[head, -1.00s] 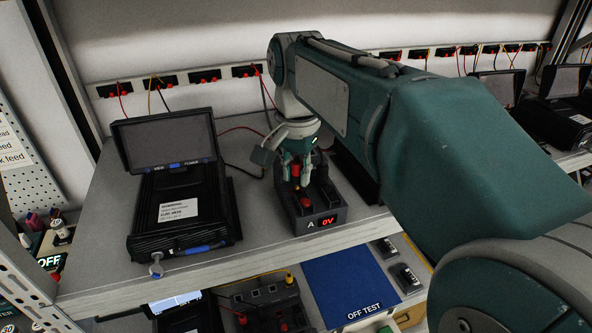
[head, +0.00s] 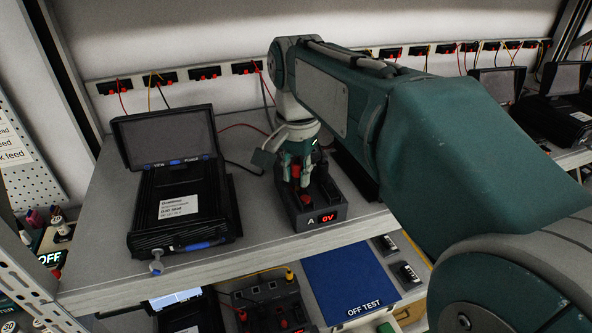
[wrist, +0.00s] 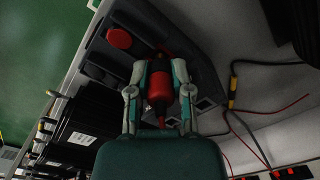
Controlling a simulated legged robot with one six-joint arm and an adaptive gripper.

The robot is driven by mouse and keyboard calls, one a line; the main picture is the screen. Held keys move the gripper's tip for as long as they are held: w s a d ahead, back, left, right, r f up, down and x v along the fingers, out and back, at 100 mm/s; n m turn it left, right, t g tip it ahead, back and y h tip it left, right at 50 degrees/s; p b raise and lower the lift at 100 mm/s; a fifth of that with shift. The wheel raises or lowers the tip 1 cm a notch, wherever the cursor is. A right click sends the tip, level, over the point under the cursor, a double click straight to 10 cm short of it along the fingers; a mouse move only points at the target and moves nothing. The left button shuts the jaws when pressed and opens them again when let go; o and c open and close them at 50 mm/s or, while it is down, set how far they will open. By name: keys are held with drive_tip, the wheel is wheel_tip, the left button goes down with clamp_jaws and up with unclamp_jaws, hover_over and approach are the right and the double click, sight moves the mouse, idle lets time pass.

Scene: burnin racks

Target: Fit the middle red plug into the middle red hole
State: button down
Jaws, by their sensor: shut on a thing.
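My gripper (head: 296,178) is over the dark test box labelled A (head: 326,217), whose display reads 0V. In the wrist view my gripper (wrist: 158,72) is shut on a red plug (wrist: 159,90), with a finger on each side.
A black unit with a raised screen (head: 165,140) stands left of the box on the grey shelf (head: 95,255). Red and black cables (head: 240,128) lie behind. Below the shelf are a blue OFF TEST mat (head: 345,280) and another box with plugs (head: 268,310).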

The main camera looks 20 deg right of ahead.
drive_tip(key=shift+f, duration=0.3)
idle(0.5)
drive_tip(key=shift+r, duration=1.35)
drive_tip(key=shift+f, duration=1.35)
idle(2.7)
drive_tip(key=shift+r, duration=1.35)
drive_tip(key=shift+f, duration=0.2)
idle(0.4)
